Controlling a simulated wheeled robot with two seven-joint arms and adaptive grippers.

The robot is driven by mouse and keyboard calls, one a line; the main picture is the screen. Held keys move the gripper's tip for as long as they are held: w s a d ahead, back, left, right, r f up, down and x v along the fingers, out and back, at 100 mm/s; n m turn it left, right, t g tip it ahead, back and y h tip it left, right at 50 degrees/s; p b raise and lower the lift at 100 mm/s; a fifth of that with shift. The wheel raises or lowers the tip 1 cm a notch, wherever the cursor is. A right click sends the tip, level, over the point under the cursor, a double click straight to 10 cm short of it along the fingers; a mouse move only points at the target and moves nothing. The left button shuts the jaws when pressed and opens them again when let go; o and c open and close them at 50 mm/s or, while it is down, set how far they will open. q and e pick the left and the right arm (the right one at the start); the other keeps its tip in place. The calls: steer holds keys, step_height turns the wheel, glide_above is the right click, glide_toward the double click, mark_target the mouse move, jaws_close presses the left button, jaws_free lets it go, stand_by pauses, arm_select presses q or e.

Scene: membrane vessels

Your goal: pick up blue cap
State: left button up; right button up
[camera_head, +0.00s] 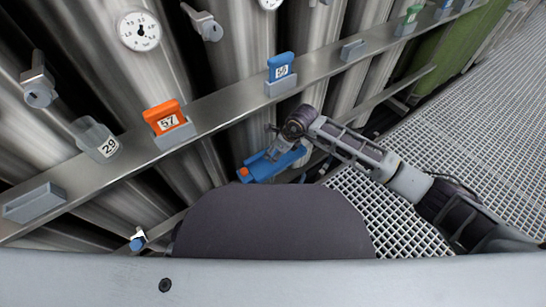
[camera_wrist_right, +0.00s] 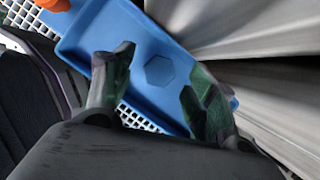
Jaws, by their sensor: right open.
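A blue cap with a hexagonal face (camera_wrist_right: 160,71) lies in a blue tray (camera_wrist_right: 84,38) in the right wrist view. Its colour nearly matches the tray. My right gripper (camera_wrist_right: 156,72) is open, with one dark green fingertip on each side of the cap; I cannot tell whether they touch it. In the head view the right gripper (camera_head: 273,153) is over the blue tray (camera_head: 264,170), which is below the metal rail; the cap cannot be made out there. An orange piece (camera_head: 243,172) is at the tray's left end. My left gripper is not in view.
A metal rail (camera_head: 235,101) crosses above the tray, carrying an orange tag marked 57 (camera_head: 163,115), a blue tag (camera_head: 281,67) and a grey tag marked 29 (camera_head: 96,139). Steel vessels (camera_head: 235,45) stand behind. Open grating floor (camera_head: 480,110) lies to the right.

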steer(key=shift+b+x, duration=0.3)
steer(key=shift+x, duration=0.7)
steer(key=c, duration=1)
